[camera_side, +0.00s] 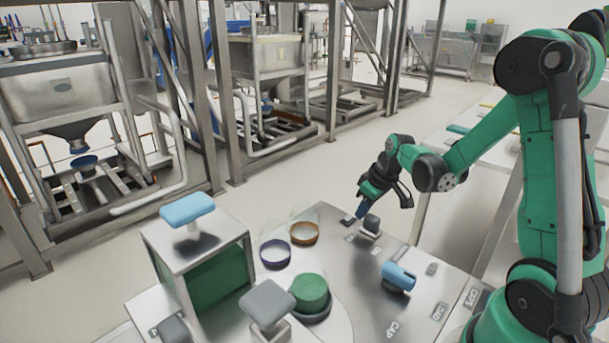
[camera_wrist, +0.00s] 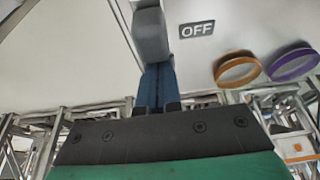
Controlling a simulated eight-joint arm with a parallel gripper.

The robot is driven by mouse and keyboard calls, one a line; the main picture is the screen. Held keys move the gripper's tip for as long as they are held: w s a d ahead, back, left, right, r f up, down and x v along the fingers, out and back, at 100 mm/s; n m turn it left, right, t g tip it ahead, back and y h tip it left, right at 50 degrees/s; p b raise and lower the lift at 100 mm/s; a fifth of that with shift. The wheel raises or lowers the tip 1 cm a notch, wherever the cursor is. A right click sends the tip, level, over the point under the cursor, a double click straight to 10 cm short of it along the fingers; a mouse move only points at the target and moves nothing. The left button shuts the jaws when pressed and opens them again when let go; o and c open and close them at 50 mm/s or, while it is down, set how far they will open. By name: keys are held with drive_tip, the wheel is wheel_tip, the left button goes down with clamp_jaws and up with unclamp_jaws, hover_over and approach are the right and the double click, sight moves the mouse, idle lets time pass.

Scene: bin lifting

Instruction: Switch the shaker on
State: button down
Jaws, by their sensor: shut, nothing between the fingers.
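A small grey switch lever (camera_side: 371,223) stands on the steel bench top, at the far edge in the side view. It shows as a grey block (camera_wrist: 151,36) in the wrist view, beside an OFF label (camera_wrist: 196,29). My gripper (camera_side: 361,211) is low over the bench, right at the lever. Its blue fingers (camera_wrist: 157,72) are shut and empty, their tips close against the lever; I cannot tell whether they touch. A green round block (camera_side: 309,291) sits in a dark round base on the bench; I cannot tell which part is the shaker.
An orange ring (camera_side: 304,233) and a purple ring (camera_side: 275,254) lie near the lever. A steel box (camera_side: 214,260) with a blue handle, a grey-topped handle (camera_side: 267,302) and a blue cylinder (camera_side: 398,276) stand nearer the camera. Steel frames fill the back.

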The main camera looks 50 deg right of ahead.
sight(377, 219)
drive_tip(key=shift+s, duration=1.95)
drive_tip(key=shift+w, duration=0.1)
drive_tip(key=shift+w, duration=0.4)
drive_tip(key=w, duration=0.3)
drive_tip(key=shift+w+r, duration=0.1)
drive_tip(key=shift+r, duration=0.15)
drive_tip(key=v, duration=0.9)
drive_tip(key=shift+r, duration=0.25)
drive_tip(key=shift+a, duration=0.1)
drive_tip(key=s+a+t, duration=0.2)
drive_tip(key=a+t, duration=0.1)
drive_tip(key=a, duration=1.3)
drive_tip(key=shift+r, duration=0.4)
